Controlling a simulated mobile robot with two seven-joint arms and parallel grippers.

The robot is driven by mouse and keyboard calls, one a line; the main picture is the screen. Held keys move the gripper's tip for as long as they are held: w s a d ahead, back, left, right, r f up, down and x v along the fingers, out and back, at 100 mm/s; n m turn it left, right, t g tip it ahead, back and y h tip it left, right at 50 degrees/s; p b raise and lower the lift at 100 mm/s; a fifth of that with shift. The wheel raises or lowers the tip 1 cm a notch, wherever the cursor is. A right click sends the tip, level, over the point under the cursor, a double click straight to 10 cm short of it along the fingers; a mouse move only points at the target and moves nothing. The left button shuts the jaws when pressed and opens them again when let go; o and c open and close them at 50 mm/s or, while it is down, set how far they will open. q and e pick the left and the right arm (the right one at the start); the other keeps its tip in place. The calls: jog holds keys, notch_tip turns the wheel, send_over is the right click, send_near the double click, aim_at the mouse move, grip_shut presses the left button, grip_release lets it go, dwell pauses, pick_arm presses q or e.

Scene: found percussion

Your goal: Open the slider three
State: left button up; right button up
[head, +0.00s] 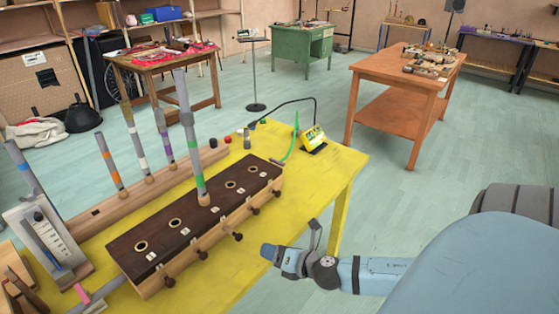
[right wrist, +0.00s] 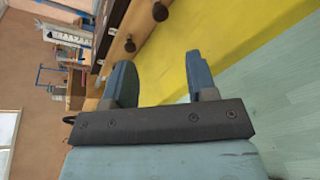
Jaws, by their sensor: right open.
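A long wooden box with a dark top (head: 190,222) lies on the yellow table. Several dark slider knobs line its front side, and round holes line its top. A grey tube with a green band (head: 191,135) stands upright at the middle hole. The middle knob (head: 238,237), near the tube, seems to stick out further than its neighbours. Slider numbers are too small to read. My right gripper (head: 292,240) is open and empty, in front of the box and apart from the knobs. In the right wrist view its jaws (right wrist: 160,75) are empty, with two knobs beyond them.
The yellow table (head: 325,168) has free room right of the box. A small yellow device (head: 313,138) with a cable stands at its far corner. Behind the box, several banded tubes stand in a wooden rack (head: 125,198). A white gauge panel (head: 48,235) stands at the left.

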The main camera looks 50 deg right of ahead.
jog(key=shift+v, duration=0.85)
pick_arm(q)
jog(key=shift+d, duration=0.15)
pick_arm(e)
jog(key=s+a+f+m+g+y, duration=0.15)
jog(key=s+a+f+m, duration=0.35)
jog(key=a+m, duration=0.65)
jog(key=s+a+f+m+g, duration=0.35)
jog(key=a+m, duration=0.55)
jog(key=m, duration=0.5)
pick_arm(q)
notch_tip(320, 180, up, 12)
jog(key=a+p, duration=0.1)
jog(key=p, duration=1.3)
jog(key=shift+s, duration=0.3)
pick_arm(e)
notch_tip(320, 180, up, 12)
jog(key=s+d+t, duration=0.1)
jog(key=shift+s+d, duration=0.25)
